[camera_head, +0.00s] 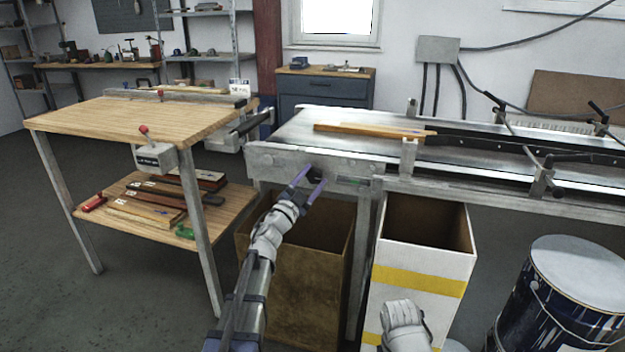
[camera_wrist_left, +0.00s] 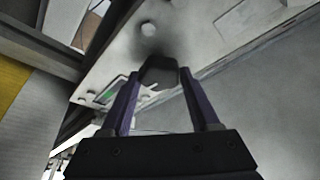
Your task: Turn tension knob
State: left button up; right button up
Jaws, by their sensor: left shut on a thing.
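The tension knob (camera_head: 314,174) is a small dark knob on the grey side plate of the conveyor (camera_head: 275,160), near its left end. My left gripper (camera_head: 309,182) reaches up to it, and its purple fingers are shut on the knob from both sides. In the left wrist view the dark knob (camera_wrist_left: 159,72) sits between the two fingertips of my left gripper (camera_wrist_left: 160,82), against the grey plate. My right arm shows only as a pale link low in the head view, and its fingers are not visible.
A brown bin (camera_head: 285,262) and a white bin with yellow bands (camera_head: 420,255) stand below the conveyor. A wooden strip (camera_head: 370,130) lies on the belt. A wooden workbench (camera_head: 135,118) stands at left, and a paint-streaked drum (camera_head: 545,310) at right.

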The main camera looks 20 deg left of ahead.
pick_arm(q)
jog(key=o, duration=1.4)
jog(key=b+v, duration=0.2)
jog(key=v, duration=0.5)
jog(key=shift+s+a+f, duration=0.1)
jog(key=shift+s+f, duration=0.05)
jog(key=shift+s, duration=0.2)
